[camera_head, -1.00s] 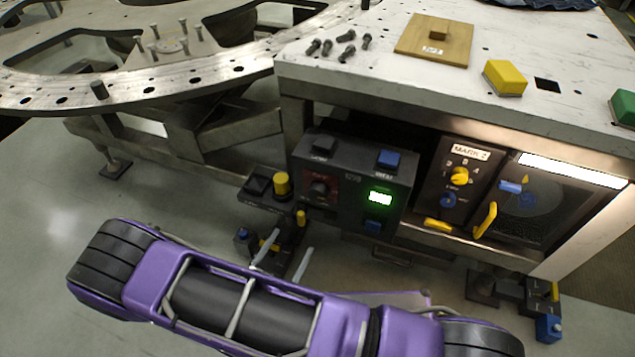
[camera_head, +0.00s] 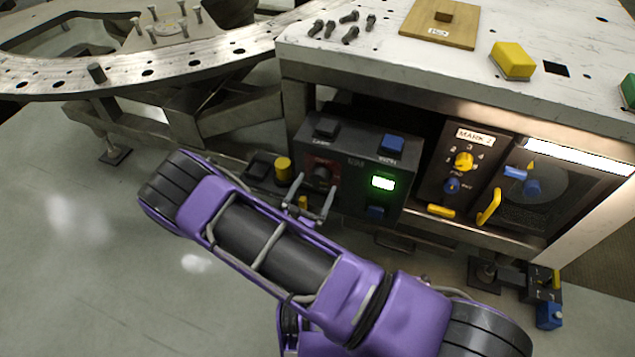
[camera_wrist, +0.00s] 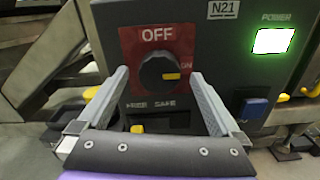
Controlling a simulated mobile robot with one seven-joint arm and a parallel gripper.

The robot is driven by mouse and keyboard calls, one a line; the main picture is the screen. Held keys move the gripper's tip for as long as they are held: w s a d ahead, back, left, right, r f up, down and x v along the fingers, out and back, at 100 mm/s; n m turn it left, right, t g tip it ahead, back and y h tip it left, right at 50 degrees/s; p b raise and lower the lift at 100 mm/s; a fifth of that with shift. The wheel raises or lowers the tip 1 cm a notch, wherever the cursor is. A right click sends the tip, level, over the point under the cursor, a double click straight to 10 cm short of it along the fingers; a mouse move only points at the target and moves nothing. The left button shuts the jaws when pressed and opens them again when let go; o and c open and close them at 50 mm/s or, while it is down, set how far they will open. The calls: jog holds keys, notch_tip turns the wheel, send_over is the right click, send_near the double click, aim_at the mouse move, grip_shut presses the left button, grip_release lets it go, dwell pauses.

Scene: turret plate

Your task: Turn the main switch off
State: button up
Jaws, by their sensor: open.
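The main switch (camera_head: 322,175) is a black round knob on a red plate (camera_wrist: 184,40) at the left of a dark control box. In the wrist view the knob (camera_wrist: 158,75) shows a yellow mark pointing right, toward the label ON; OFF is printed above it. A green lamp (camera_head: 383,183) under the label POWER is lit, and it also shows in the wrist view (camera_wrist: 272,41). My gripper (camera_head: 312,188) is open in front of the switch. Its two fingers (camera_wrist: 160,80) appear on either side of the knob in the wrist view, with no contact visible.
A blue button (camera_wrist: 254,108) sits right of the switch, and a yellow tab (camera_wrist: 137,129) lies below it. A yellow knob (camera_head: 283,168) stands left of the box. The MARK 2 panel (camera_head: 456,165) is to the right. The worktop (camera_head: 380,60) overhangs the box.

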jog(key=shift+x, duration=1.1)
jog(key=c, duration=1.3)
jog(key=shift+c, duration=0.2)
